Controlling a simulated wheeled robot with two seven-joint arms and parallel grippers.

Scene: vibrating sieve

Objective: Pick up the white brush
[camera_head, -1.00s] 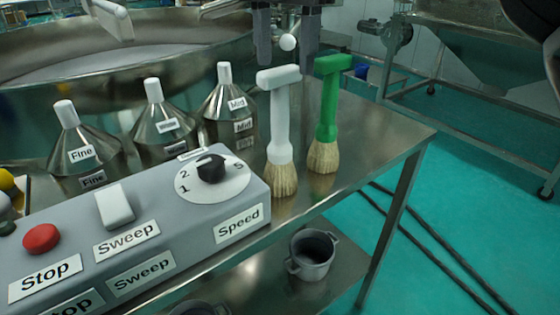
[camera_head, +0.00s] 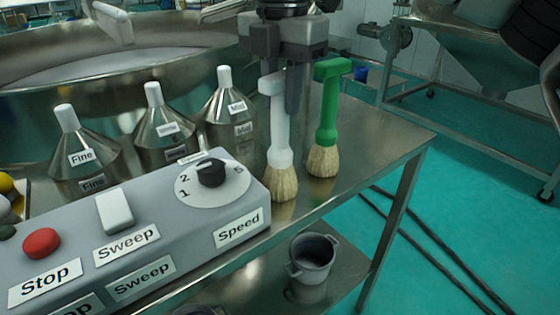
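The white brush (camera_head: 280,145) stands upright, bristles down, on the metal table near its front edge, just right of the control box. It has a T-shaped top and tan bristles. My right gripper (camera_head: 280,82) points down over its top, fingers apart. One finger is just right of the white handle, in front of the bar's right end; the other is partly hidden near the bar's left side. I cannot tell whether either touches the brush. My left gripper is not in view.
A green brush (camera_head: 326,120) stands close to the right of my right gripper. The grey control box (camera_head: 150,225) is at front left, with labelled metal cones (camera_head: 165,130) behind it. A grey pot (camera_head: 312,260) sits on the lower shelf.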

